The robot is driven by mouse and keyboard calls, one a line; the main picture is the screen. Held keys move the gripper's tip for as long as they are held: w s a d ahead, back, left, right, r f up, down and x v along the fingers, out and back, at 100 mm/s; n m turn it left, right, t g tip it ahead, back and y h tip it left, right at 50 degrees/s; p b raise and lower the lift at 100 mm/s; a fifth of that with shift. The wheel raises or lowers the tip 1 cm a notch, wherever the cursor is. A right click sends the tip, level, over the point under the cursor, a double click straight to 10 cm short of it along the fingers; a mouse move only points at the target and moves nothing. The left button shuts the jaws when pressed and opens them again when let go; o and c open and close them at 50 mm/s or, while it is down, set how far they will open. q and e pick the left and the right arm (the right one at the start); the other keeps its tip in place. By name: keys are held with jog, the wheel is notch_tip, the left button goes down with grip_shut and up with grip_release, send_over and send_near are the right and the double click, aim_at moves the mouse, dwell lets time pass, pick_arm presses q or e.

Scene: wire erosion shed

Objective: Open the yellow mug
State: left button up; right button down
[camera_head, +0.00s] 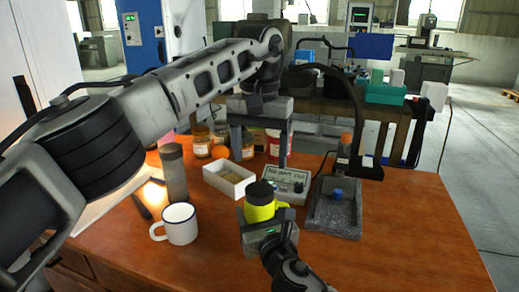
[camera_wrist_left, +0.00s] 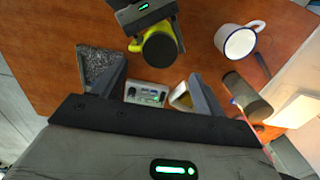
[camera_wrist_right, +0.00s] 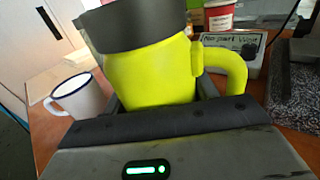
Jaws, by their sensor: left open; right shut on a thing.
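The yellow mug (camera_head: 260,212) stands upright with a dark round lid (camera_head: 261,190) on top. My right gripper (camera_head: 266,228) is shut on the mug's body from the near side; the right wrist view shows the yellow body (camera_wrist_right: 150,75), its handle at the right and the lid (camera_wrist_right: 130,27) seated above. My left gripper (camera_head: 260,160) is open and empty, pointing down above and behind the mug. In the left wrist view its fingers are spread apart, and the lid (camera_wrist_left: 159,50) shows beyond them, clear of both. Whether the mug touches the table is hidden.
A white enamel mug (camera_head: 180,224) and a grey cylinder (camera_head: 173,172) stand left of the yellow mug. A white box (camera_head: 228,180), a labelled control box (camera_head: 287,184) and a grey tray (camera_head: 335,220) lie behind and right. The table's right front is clear.

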aim_at(260, 189)
pick_arm(q)
notch_tip(260, 189, down, 8)
jog(key=shift+r, duration=0.1)
dwell(0.4)
